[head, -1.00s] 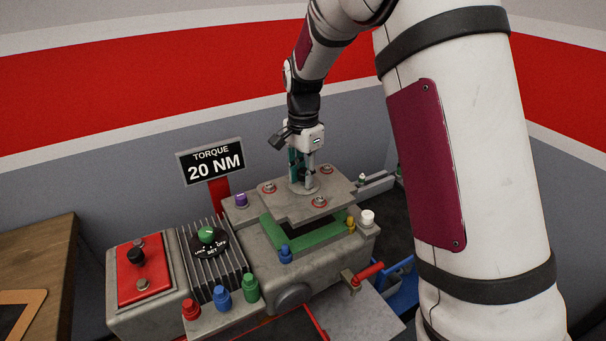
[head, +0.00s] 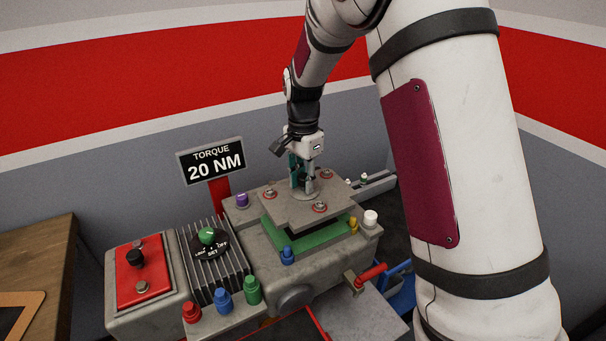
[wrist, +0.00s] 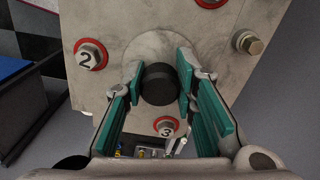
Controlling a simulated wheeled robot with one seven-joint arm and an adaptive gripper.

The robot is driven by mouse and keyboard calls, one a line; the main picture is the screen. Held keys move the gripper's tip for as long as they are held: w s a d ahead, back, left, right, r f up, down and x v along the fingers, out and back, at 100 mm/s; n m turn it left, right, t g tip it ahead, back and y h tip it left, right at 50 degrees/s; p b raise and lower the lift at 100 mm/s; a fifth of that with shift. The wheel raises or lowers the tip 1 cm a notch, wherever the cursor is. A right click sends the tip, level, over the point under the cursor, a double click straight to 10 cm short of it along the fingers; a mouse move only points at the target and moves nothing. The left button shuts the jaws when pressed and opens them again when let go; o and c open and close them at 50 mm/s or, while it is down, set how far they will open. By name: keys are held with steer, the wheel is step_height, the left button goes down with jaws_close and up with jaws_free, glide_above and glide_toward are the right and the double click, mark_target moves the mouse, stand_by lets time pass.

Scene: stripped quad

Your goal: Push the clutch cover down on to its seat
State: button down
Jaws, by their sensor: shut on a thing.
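The clutch cover (head: 283,207) is a grey plate with red-ringed bolts, near the middle of the head view. My gripper (head: 304,188) is above its middle, shut on its dark round knob, which shows between the teal finger pads in the wrist view (wrist: 159,84). Bolts marked 2 (wrist: 88,57) and 3 (wrist: 165,127) show on the cover there. The green-edged seat (head: 312,239) lies on top of the grey housing (head: 262,255). The cover is over the seat and hides most of it. A dark gap shows between them at the front right.
Coloured caps, including a blue one (head: 287,256) and a white one (head: 370,218), stand around the housing top. A purple cap (head: 242,200) is at the left. A torque sign (head: 211,162) stands behind. A red-handled valve (head: 371,273) sticks out at the front right.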

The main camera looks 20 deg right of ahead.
mark_target(304, 176)
steer(key=shift+f+b, duration=0.35)
steer(key=shift+f, duration=1.35)
steer(key=shift+f+b, duration=0.35)
steer(key=shift+f, duration=1.4)
stand_by(0.9)
steer(key=c, duration=1.2)
jaws_free()
steer(key=shift+s+f, duration=0.1)
step_height(304, 176, up, 12)
steer(key=shift+r, duration=0.1)
